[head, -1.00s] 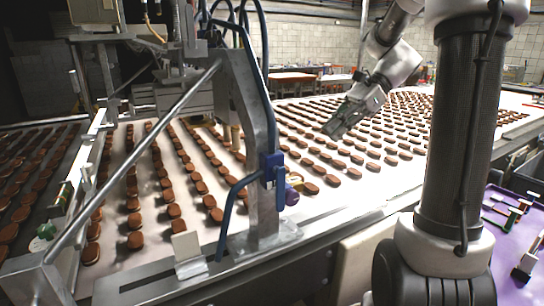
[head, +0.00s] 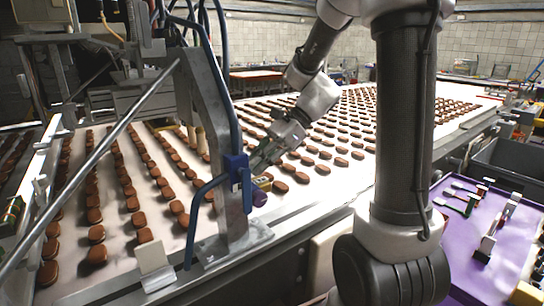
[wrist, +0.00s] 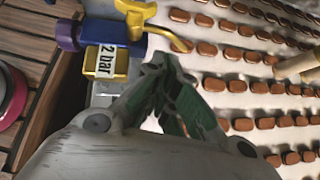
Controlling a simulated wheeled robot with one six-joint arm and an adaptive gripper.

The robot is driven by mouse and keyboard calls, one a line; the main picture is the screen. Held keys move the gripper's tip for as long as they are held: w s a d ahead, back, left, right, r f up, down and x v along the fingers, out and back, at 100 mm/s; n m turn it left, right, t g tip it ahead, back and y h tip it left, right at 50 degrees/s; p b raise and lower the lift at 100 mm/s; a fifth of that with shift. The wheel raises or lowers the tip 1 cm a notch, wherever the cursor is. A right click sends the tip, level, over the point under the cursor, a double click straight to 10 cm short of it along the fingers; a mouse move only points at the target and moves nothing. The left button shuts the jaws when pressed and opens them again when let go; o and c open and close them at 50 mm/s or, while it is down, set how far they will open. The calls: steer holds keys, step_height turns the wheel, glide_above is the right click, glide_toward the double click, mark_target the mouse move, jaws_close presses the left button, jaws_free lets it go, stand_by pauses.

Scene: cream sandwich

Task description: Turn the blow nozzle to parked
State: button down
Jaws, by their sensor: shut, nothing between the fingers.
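The blow nozzle (wrist: 165,34) shows in the wrist view as a yellow bent tube. It comes out of a blue valve body (wrist: 100,33) with a purple knob (wrist: 66,34) at its left end. In the head view my gripper (head: 258,160) is right beside the blue body, partly overlapping the tag; contact cannot be told.
Rows of brown biscuits (head: 97,234) cover the pale belt (head: 310,195) beneath and behind the nozzle. The grey post (head: 205,130), slanted rod (head: 95,155) and blue hoses (head: 228,75) stand close left of my gripper. A purple tray (head: 450,225) with tools lies at the right.

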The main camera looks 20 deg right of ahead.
steer(key=shift+a+r, duration=0.1)
steer(key=shift+a, duration=0.6)
steer(key=shift+w+a+r+n+g, duration=0.1)
steer(key=shift+w+a+n+g, duration=0.15)
steer(key=shift+a+n+g, duration=0.3)
